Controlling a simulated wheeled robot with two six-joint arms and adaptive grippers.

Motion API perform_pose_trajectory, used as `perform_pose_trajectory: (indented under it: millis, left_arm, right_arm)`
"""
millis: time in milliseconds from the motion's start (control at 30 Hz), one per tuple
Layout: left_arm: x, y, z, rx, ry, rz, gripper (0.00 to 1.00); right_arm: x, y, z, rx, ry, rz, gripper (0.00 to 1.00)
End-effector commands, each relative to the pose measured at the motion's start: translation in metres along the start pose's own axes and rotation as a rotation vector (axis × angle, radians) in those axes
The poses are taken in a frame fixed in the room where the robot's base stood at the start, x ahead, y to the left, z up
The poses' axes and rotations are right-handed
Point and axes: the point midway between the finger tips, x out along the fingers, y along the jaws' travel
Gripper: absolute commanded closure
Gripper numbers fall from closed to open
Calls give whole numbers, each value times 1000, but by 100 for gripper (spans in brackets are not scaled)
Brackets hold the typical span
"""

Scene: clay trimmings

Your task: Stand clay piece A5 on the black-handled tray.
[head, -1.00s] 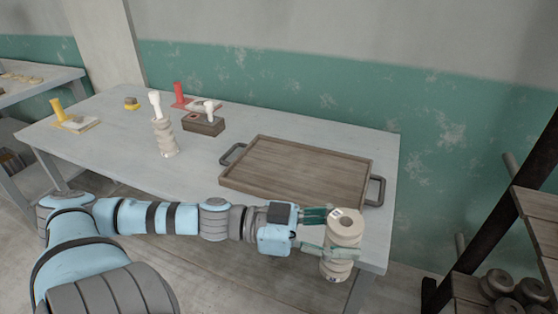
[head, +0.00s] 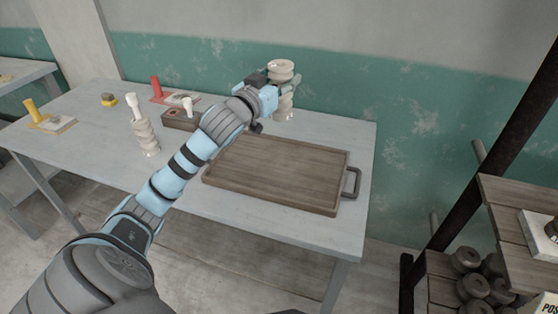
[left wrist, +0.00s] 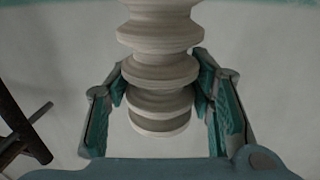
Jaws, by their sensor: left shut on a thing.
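A pale, ridged clay piece (head: 281,70) is held upright in my left gripper (head: 286,90), raised in front of the green wall band. In the left wrist view, the clay piece (left wrist: 160,72) runs down between the two teal-padded fingers of the gripper (left wrist: 161,85). No label is readable on it. The wooden tray (head: 275,172) with black handles lies on the table, bare where I see it. Its right handle (head: 352,184) shows; its left side is partly behind my left arm. The piece appears beyond and above the tray's far edge. My right gripper is out of view.
Another stacked pale clay piece with a white-topped tool (head: 146,136) stands left on the table (head: 90,135). A wooden shelf with dark round pieces (head: 467,259) is at right.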

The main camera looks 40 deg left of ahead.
Motion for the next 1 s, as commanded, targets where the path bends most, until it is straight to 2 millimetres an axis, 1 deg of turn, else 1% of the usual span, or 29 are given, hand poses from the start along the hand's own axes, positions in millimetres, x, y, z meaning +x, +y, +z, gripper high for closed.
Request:
perform_pose_trajectory:
  millis: [33, 67, 133, 167, 267, 300, 400, 500, 667, 800, 900, 1000]
  left_arm:
    - [6, -4, -10, -5, 4, -31, 100]
    - [9, -7, -11, -4, 4, -46, 100]
    - [13, -10, -4, 0, 1, -68, 100]
    - [13, -11, 3, 2, 0, -72, 100]
    - [13, -11, 37, 2, -2, -73, 100]
    - [13, -11, 52, 3, -2, -73, 100]
    - [13, -11, 89, 3, -2, -73, 100]
    - [13, -11, 117, 3, 1, -72, 100]
    - [13, -11, 137, 4, 4, -71, 100]
    - [13, -11, 169, 4, 1, -71, 100]
    - [13, -11, 186, 3, 4, -71, 100]
    - [13, -11, 190, 5, 4, -70, 100]
  right_arm:
    - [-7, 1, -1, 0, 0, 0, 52]
    - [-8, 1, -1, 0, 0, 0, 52]
    - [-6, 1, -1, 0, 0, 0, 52]
    - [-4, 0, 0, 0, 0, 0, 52]
    - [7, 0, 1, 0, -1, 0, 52]
    - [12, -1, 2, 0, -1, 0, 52]
    - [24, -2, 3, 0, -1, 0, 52]
    - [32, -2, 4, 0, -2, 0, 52]
    - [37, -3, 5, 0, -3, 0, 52]
    - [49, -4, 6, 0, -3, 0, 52]
    - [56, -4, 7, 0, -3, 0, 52]
    - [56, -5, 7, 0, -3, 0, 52]
